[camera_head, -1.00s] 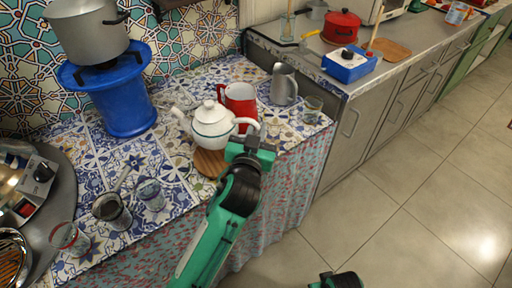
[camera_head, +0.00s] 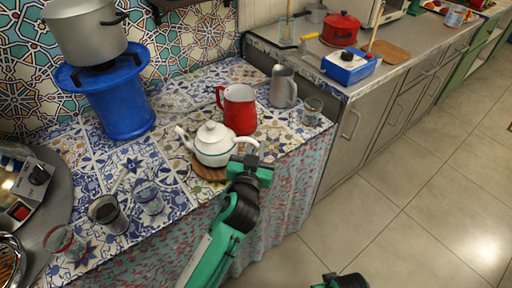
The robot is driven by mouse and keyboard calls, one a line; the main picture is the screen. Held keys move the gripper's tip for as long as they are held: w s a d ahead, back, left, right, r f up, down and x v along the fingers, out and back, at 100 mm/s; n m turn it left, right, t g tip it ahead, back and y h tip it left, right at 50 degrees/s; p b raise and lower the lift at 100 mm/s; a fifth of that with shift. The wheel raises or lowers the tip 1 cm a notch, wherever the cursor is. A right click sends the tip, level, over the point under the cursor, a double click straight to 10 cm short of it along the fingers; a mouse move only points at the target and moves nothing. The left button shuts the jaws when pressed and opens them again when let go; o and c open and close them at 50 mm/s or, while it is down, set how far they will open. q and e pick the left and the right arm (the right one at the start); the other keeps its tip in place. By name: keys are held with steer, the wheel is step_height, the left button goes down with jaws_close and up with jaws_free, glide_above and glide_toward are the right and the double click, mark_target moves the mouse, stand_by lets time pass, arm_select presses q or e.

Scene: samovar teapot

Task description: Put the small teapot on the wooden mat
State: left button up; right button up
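The small white teapot (camera_head: 213,147) is upright, with its spout to the left and its handle to the right. It is over the round wooden mat (camera_head: 205,173), touching it or just above; I cannot tell which. The teapot hides most of the mat, and only its front edge shows. My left gripper (camera_head: 247,162) is at the teapot's handle and appears shut on it; the fingertips are small and partly hidden. My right gripper (camera_head: 340,281) shows only in part at the bottom edge, so its fingers cannot be read.
A red mug (camera_head: 239,112) stands close behind the teapot, with a grey metal pitcher (camera_head: 283,87) and a glass (camera_head: 312,108) to the right. Several glasses, including one (camera_head: 148,196), stand at left. A blue stand (camera_head: 123,105) bears a large pot (camera_head: 86,30).

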arm_select(q)
steer(key=o, duration=0.4)
steer(key=shift+o, duration=0.2)
arm_select(e)
steer(key=shift+r, duration=0.35)
